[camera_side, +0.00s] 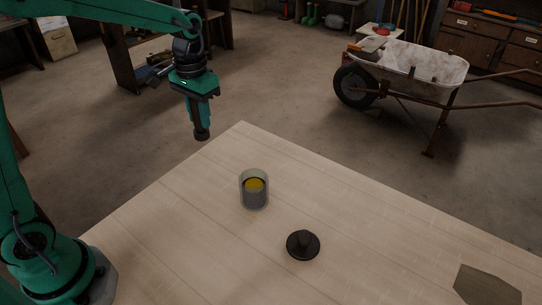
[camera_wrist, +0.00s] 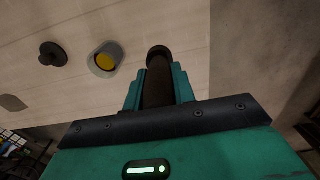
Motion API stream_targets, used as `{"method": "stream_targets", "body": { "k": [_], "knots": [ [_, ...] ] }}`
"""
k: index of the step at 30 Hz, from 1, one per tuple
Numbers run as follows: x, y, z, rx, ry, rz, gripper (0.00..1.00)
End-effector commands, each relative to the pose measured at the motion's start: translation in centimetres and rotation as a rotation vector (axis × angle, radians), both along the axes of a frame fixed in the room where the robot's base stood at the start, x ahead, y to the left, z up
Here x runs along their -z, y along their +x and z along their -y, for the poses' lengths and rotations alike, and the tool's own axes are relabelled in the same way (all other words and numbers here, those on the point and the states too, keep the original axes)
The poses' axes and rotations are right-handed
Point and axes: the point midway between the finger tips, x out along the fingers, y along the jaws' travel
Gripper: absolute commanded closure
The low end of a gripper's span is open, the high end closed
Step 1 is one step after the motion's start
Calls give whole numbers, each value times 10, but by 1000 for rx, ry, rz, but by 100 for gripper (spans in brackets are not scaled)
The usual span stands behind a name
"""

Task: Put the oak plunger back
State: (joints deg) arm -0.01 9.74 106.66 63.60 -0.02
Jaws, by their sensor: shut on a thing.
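My gripper (camera_side: 197,103) is shut on a dark brown rod with a wider round end, which I take to be the oak plunger (camera_side: 201,119). It hangs roughly upright, round end down, high and beyond the table's far left edge in the side view. In the wrist view the plunger (camera_wrist: 158,85) stands out between the two green fingers (camera_wrist: 157,90). A clear, open-topped cylinder (camera_side: 254,190) stands on the table, with something yellow and grey inside. It also shows in the wrist view (camera_wrist: 104,60), apart from the plunger.
A black disc with a raised knob (camera_side: 303,245) sits on the table (camera_side: 190,225) in front of the cylinder. A flat grey-brown piece (camera_side: 487,286) lies near the right edge. The tabletop between them is clear. A wheelbarrow (camera_side: 410,70) stands on the floor behind.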

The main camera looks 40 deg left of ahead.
Motion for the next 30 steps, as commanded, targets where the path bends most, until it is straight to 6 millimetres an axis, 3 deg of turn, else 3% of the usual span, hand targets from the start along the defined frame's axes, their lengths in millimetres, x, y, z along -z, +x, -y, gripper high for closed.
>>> {"method": "stream_targets", "body": {
  "k": [8, 24, 30],
  "knots": [
    [7, 7, 16, -60, 0, -1, 98],
    [38, 26, 88, -349, 0, 0, 98],
    [42, 27, 97, -390, 0, 1, 98]
  ]
}}
